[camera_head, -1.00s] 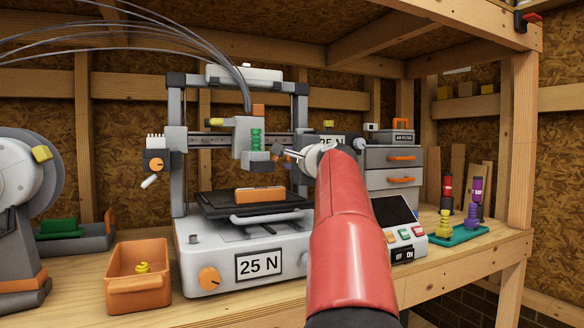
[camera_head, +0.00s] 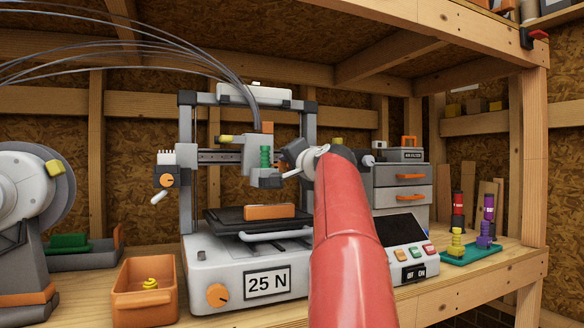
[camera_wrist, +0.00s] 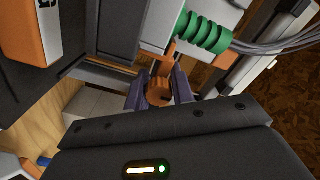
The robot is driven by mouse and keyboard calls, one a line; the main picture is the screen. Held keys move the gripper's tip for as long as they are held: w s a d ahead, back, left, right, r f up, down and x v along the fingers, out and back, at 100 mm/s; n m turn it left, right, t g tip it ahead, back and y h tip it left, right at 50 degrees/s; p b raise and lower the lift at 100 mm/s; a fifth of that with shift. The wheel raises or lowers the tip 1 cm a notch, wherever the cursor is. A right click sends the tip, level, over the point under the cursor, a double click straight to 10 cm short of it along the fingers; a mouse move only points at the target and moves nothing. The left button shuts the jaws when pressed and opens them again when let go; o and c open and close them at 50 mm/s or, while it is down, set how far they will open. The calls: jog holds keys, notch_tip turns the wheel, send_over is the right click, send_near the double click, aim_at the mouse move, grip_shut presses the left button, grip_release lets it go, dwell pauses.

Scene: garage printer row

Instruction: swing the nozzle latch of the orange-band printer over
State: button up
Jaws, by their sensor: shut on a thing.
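The printer (camera_head: 225,283) marked "25 N" stands on the bench in the head view. Its print head (camera_head: 251,158) has a green coil and an orange piece on top. My gripper (camera_wrist: 159,90) is shut on the orange nozzle latch (camera_wrist: 158,93), beside the green coil (camera_wrist: 203,33) in the wrist view. The latch is partly covered by the dark fingers. In the head view my gripper (camera_head: 287,174) is at the right side of the print head, mostly behind my red arm, and the latch cannot be made out there.
An orange block (camera_head: 270,212) lies on the black print bed (camera_head: 225,219). An orange bin (camera_head: 143,305) stands to the left. A drawer unit (camera_head: 401,190), a control panel (camera_head: 400,232) and a teal tray (camera_head: 470,252) are at the right. Cables arch above the print head.

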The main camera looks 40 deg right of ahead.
jog(key=shift+w+d+f, duration=0.1)
jog(key=shift+f, duration=0.25)
jog(key=o, duration=0.6)
jog(key=shift+o, duration=0.4)
jog(key=shift+r, duration=0.1)
jog(key=b+v, duration=0.2)
jog(key=v, duration=0.6)
